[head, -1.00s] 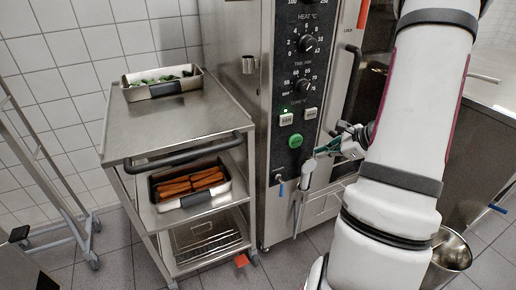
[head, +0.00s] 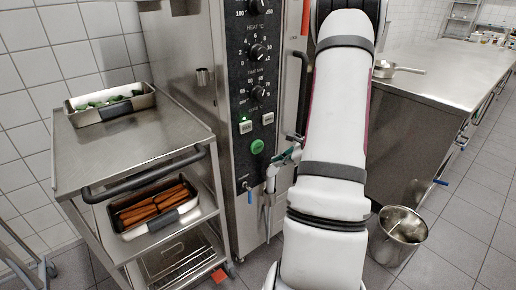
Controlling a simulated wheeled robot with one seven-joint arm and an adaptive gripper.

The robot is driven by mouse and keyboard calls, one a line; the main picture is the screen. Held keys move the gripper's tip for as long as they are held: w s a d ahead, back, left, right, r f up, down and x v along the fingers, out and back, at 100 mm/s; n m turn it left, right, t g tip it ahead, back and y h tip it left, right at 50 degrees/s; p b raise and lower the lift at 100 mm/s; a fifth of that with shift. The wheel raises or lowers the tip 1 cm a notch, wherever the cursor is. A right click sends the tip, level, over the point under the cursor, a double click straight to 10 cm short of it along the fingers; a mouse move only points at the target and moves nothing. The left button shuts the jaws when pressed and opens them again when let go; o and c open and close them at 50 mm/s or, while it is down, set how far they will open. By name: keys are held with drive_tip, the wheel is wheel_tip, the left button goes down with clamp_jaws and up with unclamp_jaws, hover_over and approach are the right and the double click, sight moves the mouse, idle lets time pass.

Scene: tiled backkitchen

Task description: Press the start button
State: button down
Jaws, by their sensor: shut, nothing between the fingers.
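The green round start button (head: 257,146) sits low on the dark control panel (head: 254,80) of the steel oven. Above it are two pale rectangular buttons, with a small lit green light by the left one, and several black knobs. My gripper (head: 277,160) is just right of the green button and slightly below it, partly hidden behind my white arm. Its fingers are shut and hold nothing. A small gap shows between the fingertips and the button in the picture; the depth between them is hard to tell.
A steel trolley (head: 130,140) stands left of the oven, with a tray of greens (head: 110,104) on top and a tray of orange food (head: 152,207) below. A steel counter (head: 440,75) with a pan is at right. A bucket (head: 398,236) stands on the floor at right.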

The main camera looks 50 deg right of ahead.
drive_tip(key=w+d, duration=0.1)
drive_tip(key=w, duration=0.5)
drive_tip(key=shift+d, duration=0.25)
drive_tip(key=shift+w, duration=0.1)
idle(1.1)
drive_tip(key=shift+w+d, duration=0.1)
drive_tip(key=shift+w, duration=0.25)
drive_tip(key=shift+w+d+b, duration=0.1)
drive_tip(key=shift+w+b, duration=0.3)
idle(0.7)
drive_tip(key=shift+s, duration=0.15)
drive_tip(key=shift+s+a, duration=0.2)
drive_tip(key=shift+s, duration=0.45)
drive_tip(key=shift+s+a+b, duration=0.15)
drive_tip(key=shift+s+a, duration=0.05)
drive_tip(key=shift+s, duration=0.6)
drive_tip(key=shift+s+a+b, duration=0.15)
drive_tip(key=shift+s, duration=0.7)
drive_tip(key=shift+s+a+b, duration=0.15)
drive_tip(key=shift+s+a, duration=0.05)
drive_tip(key=shift+s, duration=0.6)
